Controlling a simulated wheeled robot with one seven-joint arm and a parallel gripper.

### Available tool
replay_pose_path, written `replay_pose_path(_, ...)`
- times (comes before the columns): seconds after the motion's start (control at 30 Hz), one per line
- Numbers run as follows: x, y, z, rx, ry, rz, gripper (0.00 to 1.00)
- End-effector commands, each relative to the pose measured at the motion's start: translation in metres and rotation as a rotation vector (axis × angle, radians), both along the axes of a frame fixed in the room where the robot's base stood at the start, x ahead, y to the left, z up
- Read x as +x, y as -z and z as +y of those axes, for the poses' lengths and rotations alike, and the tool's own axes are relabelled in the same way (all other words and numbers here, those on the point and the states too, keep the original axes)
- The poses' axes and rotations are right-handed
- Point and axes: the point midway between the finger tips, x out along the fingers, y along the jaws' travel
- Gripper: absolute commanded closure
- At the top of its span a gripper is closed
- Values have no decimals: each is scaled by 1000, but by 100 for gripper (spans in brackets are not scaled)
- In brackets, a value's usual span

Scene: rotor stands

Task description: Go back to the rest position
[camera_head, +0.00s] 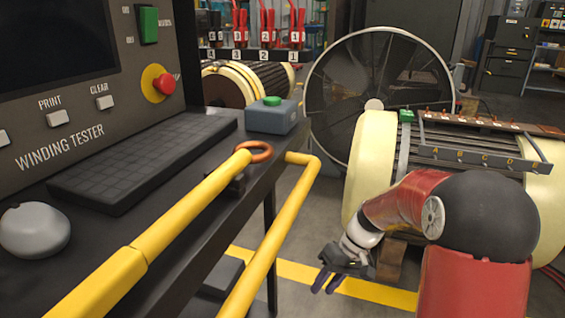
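My gripper (327,282) hangs low at the end of my red and black arm, right of the winding tester bench and in front of the near rotor. Its two dark fingers look a little apart, with nothing visible between them. The fingers point down and to the left, above the floor near the yellow line. It appears clear of the bench rail and the rotor. My arm covers part of the rotor (371,165), a cream-ended drum on a stand.
The winding tester (60,150) and its bench fill the left, with a keyboard (145,160) and a grey box with a green button (272,115). A large fan wheel (335,95) stands behind. Grey floor shows between bench and rotor.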

Motion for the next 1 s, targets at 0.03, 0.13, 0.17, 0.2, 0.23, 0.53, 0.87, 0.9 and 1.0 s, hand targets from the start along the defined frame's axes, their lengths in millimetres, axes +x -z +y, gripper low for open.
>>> replay_pose_path(0.03, -12, -29, -1, -55, 14, -35, 67)
replay_pose_path(0.13, -35, -66, -7, -151, 58, -92, 67)
replay_pose_path(0.17, -42, -77, -8, -178, 72, -111, 67)
replay_pose_path(0.2, -53, -90, -10, -212, 92, -137, 67)
replay_pose_path(0.23, -60, -100, -12, -236, 110, -157, 67)
replay_pose_path(0.53, -141, -177, -32, -397, 307, -390, 67)
replay_pose_path(0.87, -191, -203, -48, -427, 459, -558, 67)
replay_pose_path(0.9, -192, -204, -49, -428, 465, -565, 67)
replay_pose_path(1.0, -194, -203, -50, -428, 472, -568, 67)
